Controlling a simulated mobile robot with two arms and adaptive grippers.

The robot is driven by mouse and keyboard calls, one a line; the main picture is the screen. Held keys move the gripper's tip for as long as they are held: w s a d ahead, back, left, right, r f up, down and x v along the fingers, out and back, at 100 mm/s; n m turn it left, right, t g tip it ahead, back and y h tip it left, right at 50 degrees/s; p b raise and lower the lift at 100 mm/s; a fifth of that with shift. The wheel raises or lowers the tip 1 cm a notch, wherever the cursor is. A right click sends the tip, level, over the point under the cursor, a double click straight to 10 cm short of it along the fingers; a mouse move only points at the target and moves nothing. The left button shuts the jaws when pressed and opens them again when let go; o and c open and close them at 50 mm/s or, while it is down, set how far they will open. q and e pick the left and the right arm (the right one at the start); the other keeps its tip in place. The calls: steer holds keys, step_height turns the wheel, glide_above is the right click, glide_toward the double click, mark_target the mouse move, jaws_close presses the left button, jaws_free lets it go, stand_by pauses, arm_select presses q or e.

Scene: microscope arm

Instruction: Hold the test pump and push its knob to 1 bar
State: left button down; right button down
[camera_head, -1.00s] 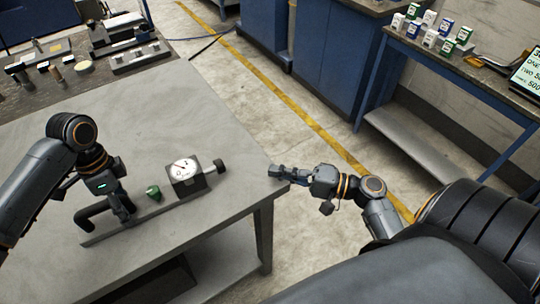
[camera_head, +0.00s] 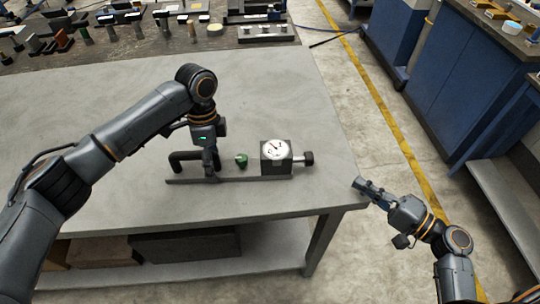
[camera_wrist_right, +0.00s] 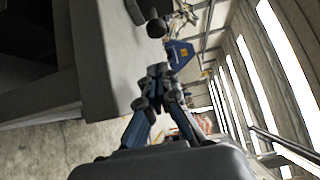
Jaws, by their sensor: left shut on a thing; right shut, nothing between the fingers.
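The test pump (camera_head: 230,180) lies on the grey table, a long flat base with a black handle (camera_head: 185,160) at its left. A dark box with a round white gauge (camera_head: 275,150) stands toward its right end, a green knob (camera_head: 241,160) sits between, and a black knob (camera_head: 308,158) sticks out at the right. My left gripper (camera_head: 211,170) points down and is shut on the handle. My right gripper (camera_head: 368,187) is shut and empty at the table's right corner, apart from the pump. In the right wrist view the black knob (camera_wrist_right: 157,27) shows beyond the fingers (camera_wrist_right: 157,85).
The grey table (camera_head: 110,110) is mostly clear around the pump. A dark bench (camera_head: 240,45) with several tools stands behind it. Blue cabinets (camera_head: 465,75) stand at the right, past a yellow floor line (camera_head: 385,110). Boxes (camera_head: 185,243) sit on the shelf below.

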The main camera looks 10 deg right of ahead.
mark_target(302, 159)
steer(key=shift+d, duration=0.1)
stand_by(0.4)
steer(key=d, duration=0.3)
steer(key=shift+a, duration=0.1)
steer(key=x, duration=1)
steer(key=shift+r, duration=0.15)
steer(key=a, duration=0.2)
steer(key=shift+a, duration=1)
